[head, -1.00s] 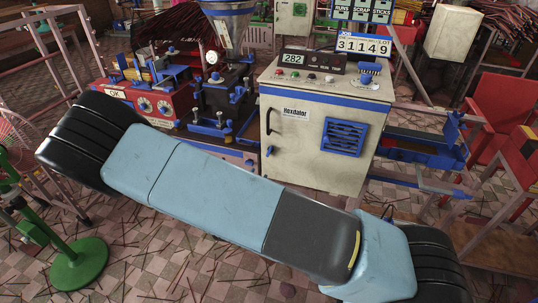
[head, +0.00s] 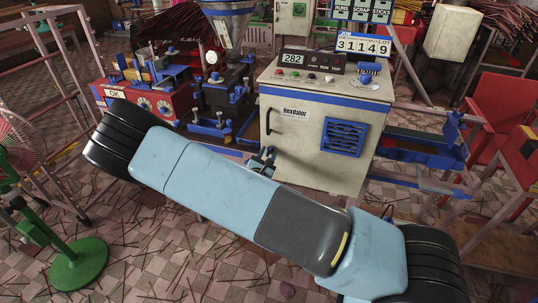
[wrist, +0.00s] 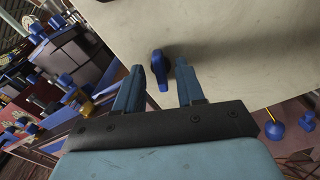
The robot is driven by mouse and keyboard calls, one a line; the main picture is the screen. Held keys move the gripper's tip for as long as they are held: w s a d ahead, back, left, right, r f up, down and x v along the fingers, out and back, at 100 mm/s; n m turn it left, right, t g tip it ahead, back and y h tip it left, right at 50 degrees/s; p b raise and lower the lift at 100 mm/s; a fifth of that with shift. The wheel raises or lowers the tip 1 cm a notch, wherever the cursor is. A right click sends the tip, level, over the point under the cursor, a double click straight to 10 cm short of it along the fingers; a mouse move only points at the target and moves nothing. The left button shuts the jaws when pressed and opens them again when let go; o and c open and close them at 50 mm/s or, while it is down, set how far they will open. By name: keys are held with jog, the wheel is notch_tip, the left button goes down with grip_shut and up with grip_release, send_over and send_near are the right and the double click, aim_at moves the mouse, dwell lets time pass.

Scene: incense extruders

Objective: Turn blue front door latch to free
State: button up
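The blue front door latch (wrist: 160,70) is a small tapered handle on the pale cabinet door, seen in the wrist view. It points roughly up and down in that picture. My gripper (wrist: 158,82) is open, with one finger on each side of the latch and a gap showing on both sides. Whether the fingertips reach fully around it in depth I cannot tell. In the head view my gripper (head: 263,158) is at the lower left edge of the cabinet front (head: 310,165), where the latch is hard to make out behind the fingers.
The cabinet also has a black handle (head: 268,121) and a blue vent (head: 344,137). A red extruder machine (head: 150,103) stands to its left, with blue clamps nearby. A green fan stand (head: 80,262) is at the lower left. The checkered floor in front is strewn with sticks.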

jog(key=shift+w+d, duration=0.2)
jog(key=shift+w, duration=0.2)
